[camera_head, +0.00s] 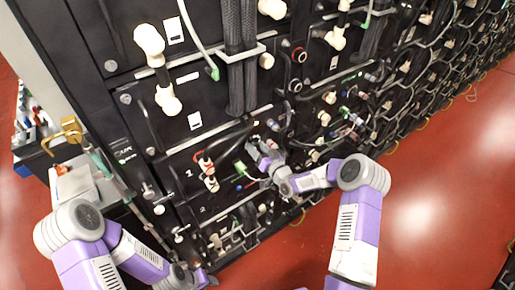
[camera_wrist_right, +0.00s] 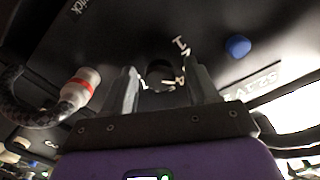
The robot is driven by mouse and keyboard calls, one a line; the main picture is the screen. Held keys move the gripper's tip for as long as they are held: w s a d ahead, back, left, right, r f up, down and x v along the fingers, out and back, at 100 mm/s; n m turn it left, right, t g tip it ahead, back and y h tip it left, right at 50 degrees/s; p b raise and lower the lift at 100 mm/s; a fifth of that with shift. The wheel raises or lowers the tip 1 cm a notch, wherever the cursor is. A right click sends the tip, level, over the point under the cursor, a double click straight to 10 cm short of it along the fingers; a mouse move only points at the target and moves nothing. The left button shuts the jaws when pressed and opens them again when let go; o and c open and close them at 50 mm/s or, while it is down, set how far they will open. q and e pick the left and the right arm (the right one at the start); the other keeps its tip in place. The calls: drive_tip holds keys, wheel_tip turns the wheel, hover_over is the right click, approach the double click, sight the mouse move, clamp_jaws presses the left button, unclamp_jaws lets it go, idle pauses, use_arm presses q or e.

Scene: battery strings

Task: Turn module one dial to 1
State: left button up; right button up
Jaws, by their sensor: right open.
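Module one is the black panel marked "1" (camera_head: 189,173) low on the rack. My right gripper (camera_head: 258,153) is at the right part of this panel. In the right wrist view, its two fingers (camera_wrist_right: 163,92) stand apart, with a small dark round dial (camera_wrist_right: 160,72) between and beyond their tips. White marks sit close to the dial, partly hidden by the fingers; I cannot tell its setting. I cannot tell whether the fingers touch the dial. In the head view the gripper hides the dial. My left gripper (camera_head: 196,277) is low at the rack's foot, its fingers unclear.
A blue button (camera_wrist_right: 238,46) is right of the dial. A cable plug with a red band (camera_wrist_right: 80,88) is on the left, close to the fingers. Red and white connectors (camera_head: 207,170) and several cables crowd the rack front. A cart (camera_head: 62,160) stands left; red floor is clear at right.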

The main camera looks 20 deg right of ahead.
drive_tip(key=c, duration=1)
drive_tip(key=shift+f+n+b, duration=0.15)
drive_tip(key=shift+n+b, duration=0.15)
drive_tip(key=shift+b, duration=0.4)
drive_tip(key=shift+n+b, duration=5.8)
drive_tip(key=shift+b, duration=4.35)
drive_tip(key=o, duration=1)
